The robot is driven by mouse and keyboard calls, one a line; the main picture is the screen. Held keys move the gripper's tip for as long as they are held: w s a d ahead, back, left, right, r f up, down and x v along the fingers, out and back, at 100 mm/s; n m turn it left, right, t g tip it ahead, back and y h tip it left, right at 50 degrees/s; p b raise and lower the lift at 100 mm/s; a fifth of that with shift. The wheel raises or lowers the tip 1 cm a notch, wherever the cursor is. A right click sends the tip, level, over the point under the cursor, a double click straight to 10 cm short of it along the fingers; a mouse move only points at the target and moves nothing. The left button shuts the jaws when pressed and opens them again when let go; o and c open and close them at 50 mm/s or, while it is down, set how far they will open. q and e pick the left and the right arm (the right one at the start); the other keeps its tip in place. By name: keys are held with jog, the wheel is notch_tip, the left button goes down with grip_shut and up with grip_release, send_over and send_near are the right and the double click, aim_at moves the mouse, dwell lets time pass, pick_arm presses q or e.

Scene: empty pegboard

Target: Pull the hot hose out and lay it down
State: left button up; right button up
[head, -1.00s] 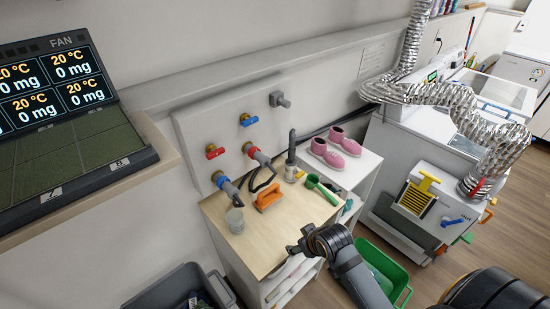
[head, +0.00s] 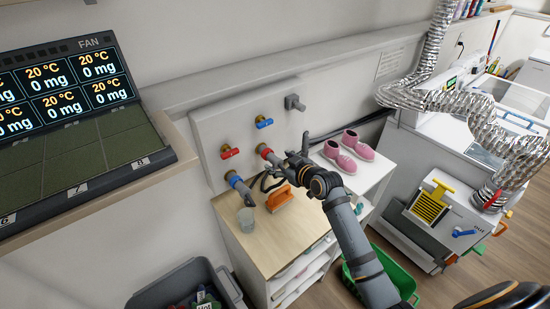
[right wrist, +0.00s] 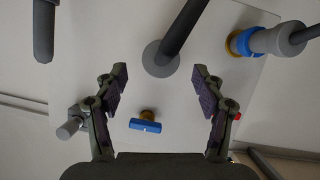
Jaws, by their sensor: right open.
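The hot hose (head: 273,157), grey with a red collar, sits in the wall panel (head: 205,130). In the right wrist view the dark hose (right wrist: 185,25) and its round grey fitting (right wrist: 160,58) lie between the fingertips, nearer the panel. My right gripper (head: 287,168) is open in front of it, its fingers (right wrist: 160,85) apart on both sides without visible contact. In the head view the gripper and wrist hide much of the hose's lower run. My left gripper is not in view.
A blue-collared hose (head: 237,182), red valve (head: 230,152), blue valve (head: 264,122) and grey outlet (head: 295,102) surround it. Pink shoes (head: 357,145) stand right.

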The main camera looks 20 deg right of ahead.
aim_at(272, 158)
jog(key=x, duration=0.6)
jog(key=shift+p, duration=0.4)
jog(key=shift+s, duration=0.1)
jog(key=c, duration=1.5)
